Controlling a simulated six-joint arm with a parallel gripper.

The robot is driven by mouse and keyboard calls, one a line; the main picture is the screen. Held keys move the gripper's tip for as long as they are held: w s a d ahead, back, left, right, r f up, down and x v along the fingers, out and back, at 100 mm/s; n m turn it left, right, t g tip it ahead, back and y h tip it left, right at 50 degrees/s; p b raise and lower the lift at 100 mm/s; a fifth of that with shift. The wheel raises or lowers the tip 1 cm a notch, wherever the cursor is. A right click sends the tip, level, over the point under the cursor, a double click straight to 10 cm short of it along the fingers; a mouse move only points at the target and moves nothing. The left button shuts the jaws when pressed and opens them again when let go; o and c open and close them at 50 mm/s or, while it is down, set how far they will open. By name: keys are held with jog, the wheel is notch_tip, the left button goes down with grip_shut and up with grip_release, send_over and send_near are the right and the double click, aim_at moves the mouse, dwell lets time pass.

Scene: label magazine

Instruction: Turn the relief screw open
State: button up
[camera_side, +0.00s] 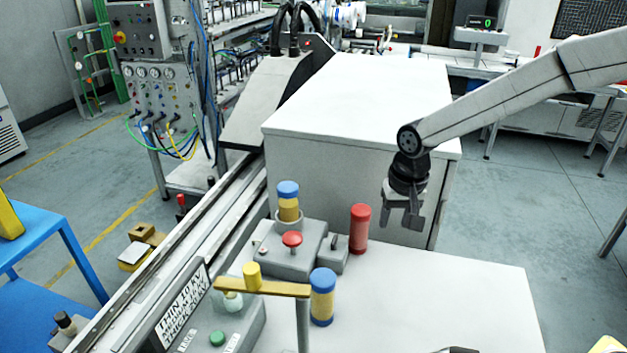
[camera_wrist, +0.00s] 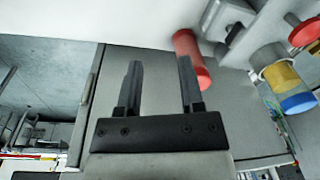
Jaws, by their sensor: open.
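My gripper (camera_side: 402,222) hangs in the air right of the red cylinder, its fingers down, apart and empty; the fingers also show in the wrist view (camera_wrist: 160,66). No part is plainly marked as the relief screw. A small grey block (camera_side: 331,260) with a thin dark upright tab (camera_side: 334,242) stands beside the red cylinder and may carry it. The block shows at the upper right of the wrist view (camera_wrist: 226,20). A red round knob (camera_side: 291,239) tops the larger grey housing (camera_side: 283,262). My gripper touches none of these.
The red cylinder (camera_side: 359,228) stands between the small block and my gripper. A yellow-and-blue cylinder (camera_side: 288,202) sits in the housing; another (camera_side: 322,296) stands in front by an ochre bar (camera_side: 285,289). A large white cabinet (camera_side: 350,110) rises behind. The table's right part (camera_side: 450,290) is clear.

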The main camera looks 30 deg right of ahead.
aim_at(334, 239)
jog(key=w+a+m, duration=0.1)
jog(key=w+a, duration=0.1)
jog(key=a, duration=0.1)
jog(key=w+a+m, duration=0.1)
jog(key=w+a, duration=0.1)
jog(key=w, duration=0.1)
jog(key=w+a+m+g, duration=0.1)
jog(key=w+a+m, duration=0.1)
jog(key=w+a, duration=0.1)
jog(key=shift+a+r, duration=0.3)
jog(key=shift+f, duration=0.1)
jog(key=shift+f, duration=3.85)
grip_shut()
